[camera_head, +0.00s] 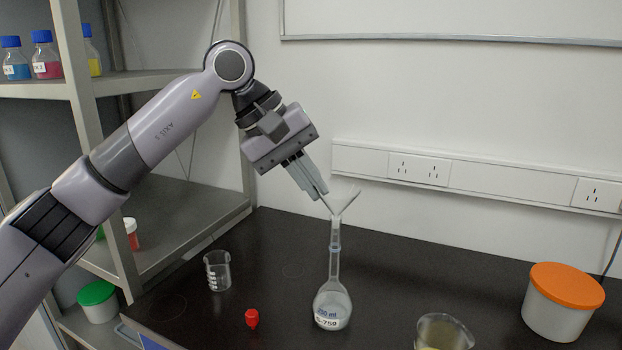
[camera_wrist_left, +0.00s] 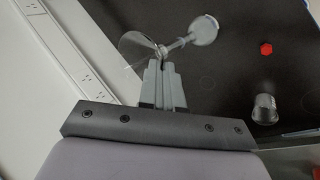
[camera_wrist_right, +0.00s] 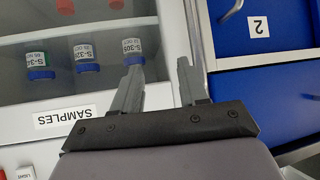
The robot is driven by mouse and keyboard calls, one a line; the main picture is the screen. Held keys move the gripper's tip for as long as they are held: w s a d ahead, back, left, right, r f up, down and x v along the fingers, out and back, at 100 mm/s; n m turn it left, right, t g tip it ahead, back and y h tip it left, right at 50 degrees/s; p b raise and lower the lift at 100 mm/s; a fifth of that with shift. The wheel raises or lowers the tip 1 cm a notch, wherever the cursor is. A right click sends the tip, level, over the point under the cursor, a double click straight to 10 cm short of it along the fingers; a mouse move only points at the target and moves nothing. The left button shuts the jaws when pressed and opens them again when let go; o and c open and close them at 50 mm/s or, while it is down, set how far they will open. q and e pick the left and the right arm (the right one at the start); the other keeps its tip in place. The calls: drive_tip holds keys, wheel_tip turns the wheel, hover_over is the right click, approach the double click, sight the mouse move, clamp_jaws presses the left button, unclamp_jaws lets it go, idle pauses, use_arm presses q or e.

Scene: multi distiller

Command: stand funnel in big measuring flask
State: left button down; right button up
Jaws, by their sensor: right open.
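The clear funnel (camera_head: 345,203) is upright, cone up, at the top of the big measuring flask (camera_head: 332,305), which stands on the dark bench. Its stem lines up with the flask's neck and appears to be inside it; how deep is hard to tell through the glass. In the left wrist view the funnel (camera_wrist_left: 138,45) sits at the fingertips, with the flask (camera_wrist_left: 204,30) beyond. My right gripper (camera_wrist_right: 160,76) is open and empty, away from the bench scene.
A small beaker (camera_head: 218,270) and a red stopper (camera_head: 252,318) are left of the flask. Another beaker (camera_head: 443,333) is front right, and an orange-lidded tub (camera_head: 563,300) is far right. Sample bottles (camera_wrist_right: 86,65) and blue drawers (camera_wrist_right: 250,90) are near my right gripper.

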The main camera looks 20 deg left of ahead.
use_arm(q)
drive_tip(key=c, duration=1.2)
unclamp_jaws()
drive_tip(key=shift+c, duration=0.2)
drive_tip(key=v, duration=0.7)
use_arm(e)
drive_tip(key=shift+a+r, duration=0.1)
drive_tip(key=shift+r, duration=0.15)
drive_tip(key=shift+f, duration=0.15)
